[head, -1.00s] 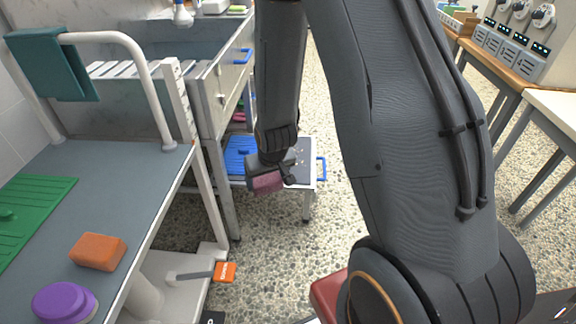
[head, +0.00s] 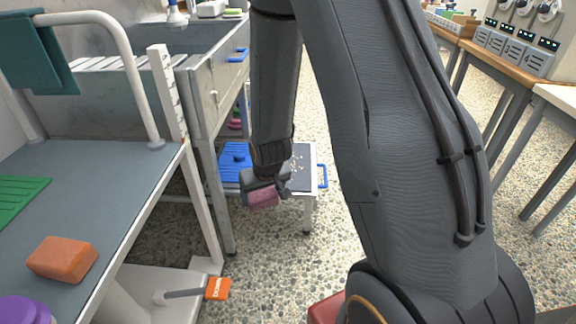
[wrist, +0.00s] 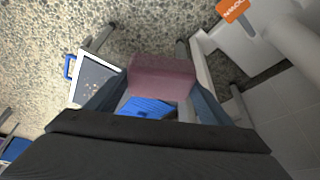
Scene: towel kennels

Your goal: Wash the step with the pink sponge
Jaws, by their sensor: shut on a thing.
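My gripper (head: 266,190) is shut on the pink sponge (head: 263,199). The sponge also shows between the fingers in the wrist view (wrist: 161,77). The step (head: 308,165) is a low stand with a dark grey top and pale legs, beyond the gripper in the head view. Pale crumbs lie on its right part, and a blue ribbed mat (head: 236,160) covers its left part. My gripper and arm hide part of the step. In the wrist view the step (wrist: 97,76) is left of the sponge, with the blue mat (wrist: 146,107) partly behind it.
A grey bench (head: 100,190) on the left holds an orange sponge (head: 62,259), a purple sponge (head: 24,310) and a green mat (head: 18,197). A metal sink (head: 120,95) stands behind it. Speckled floor is open right of the step.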

